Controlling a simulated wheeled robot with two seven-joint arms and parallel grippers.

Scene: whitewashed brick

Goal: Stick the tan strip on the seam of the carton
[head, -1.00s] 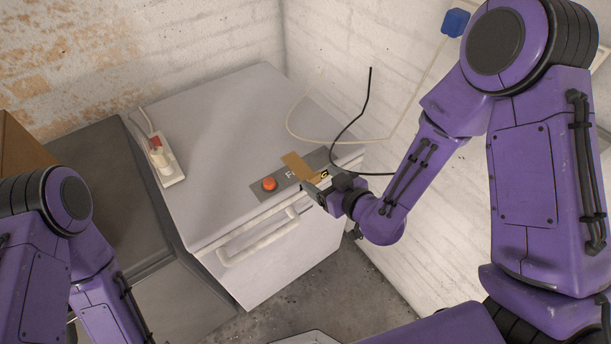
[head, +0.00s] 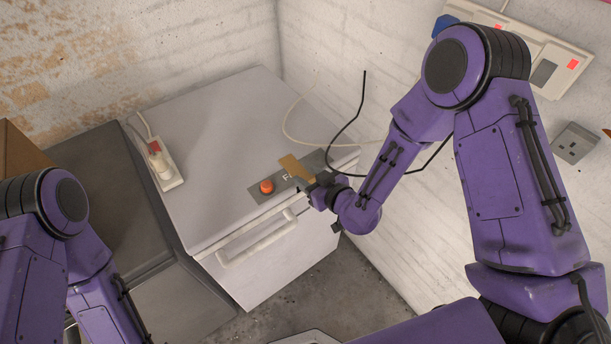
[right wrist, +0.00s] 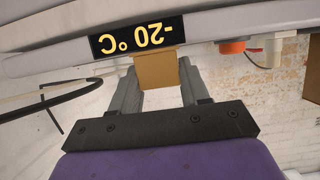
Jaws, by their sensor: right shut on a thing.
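My right gripper (head: 308,183) is shut on the tan strip (head: 293,165), a short flat piece that sticks out past the fingers over the front edge of the white chest freezer. In the right wrist view the strip (right wrist: 157,72) sits between the two grey fingers (right wrist: 158,88), just by the "-20 °C" display. I cannot tell whether it touches the freezer. A brown carton (head: 24,150) shows in part at the left edge of the head view, far from the right gripper; its seam is not visible. My left arm shows, but its gripper is out of frame.
The freezer (head: 215,130) has an orange-red button (head: 266,186), a front handle (head: 258,243) and a power strip (head: 162,167) on its lid. A dark grey unit (head: 105,190) stands left of it. A black cable (head: 358,112) loops near my right forearm. Sockets (head: 575,143) are on the right wall.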

